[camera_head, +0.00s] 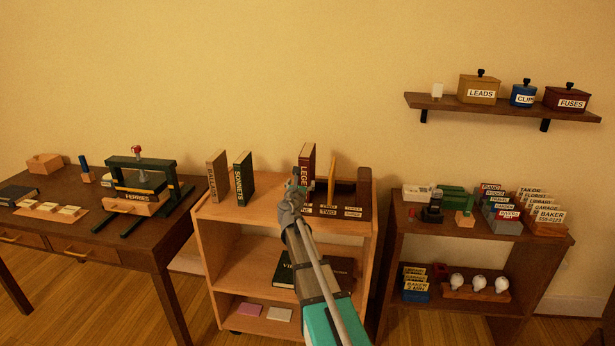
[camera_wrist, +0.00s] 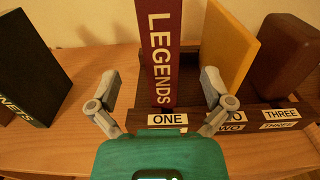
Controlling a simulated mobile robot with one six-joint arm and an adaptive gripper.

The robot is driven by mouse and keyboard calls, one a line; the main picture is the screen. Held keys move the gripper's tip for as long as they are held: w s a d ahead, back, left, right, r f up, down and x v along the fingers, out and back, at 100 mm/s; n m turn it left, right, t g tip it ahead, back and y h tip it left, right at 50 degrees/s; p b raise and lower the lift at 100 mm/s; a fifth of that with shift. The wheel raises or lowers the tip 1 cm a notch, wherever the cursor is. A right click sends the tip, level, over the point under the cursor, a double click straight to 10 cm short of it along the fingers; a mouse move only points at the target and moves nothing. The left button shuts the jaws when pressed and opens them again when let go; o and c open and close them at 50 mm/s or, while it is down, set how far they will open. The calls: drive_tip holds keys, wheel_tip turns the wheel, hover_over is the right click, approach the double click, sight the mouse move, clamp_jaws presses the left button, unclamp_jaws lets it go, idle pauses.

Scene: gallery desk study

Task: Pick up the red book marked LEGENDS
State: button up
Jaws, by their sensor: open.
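The red book marked LEGENDS (camera_wrist: 160,50) stands upright in the wrist view, its spine facing me, behind the label ONE on a dark wooden rack (camera_wrist: 240,125). In the head view the book (camera_head: 308,160) stands on top of the light wooden cart, its lower part hidden by my gripper (camera_head: 293,193). In the wrist view my gripper (camera_wrist: 160,95) is open, one finger on each side of the book's spine. A gap shows between the left finger and the book.
A dark green book (camera_wrist: 25,70) stands to the left, with free cart top (camera_wrist: 85,75) between. A brown book (camera_head: 216,175) stands farther left.

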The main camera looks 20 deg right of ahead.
sight(303, 176)
drive_tip(key=shift+x, duration=1.95)
drive_tip(key=shift+w, duration=0.1)
drive_tip(key=shift+x, duration=2.55)
drive_tip(key=shift+d, duration=0.1)
drive_tip(key=c, duration=1.3)
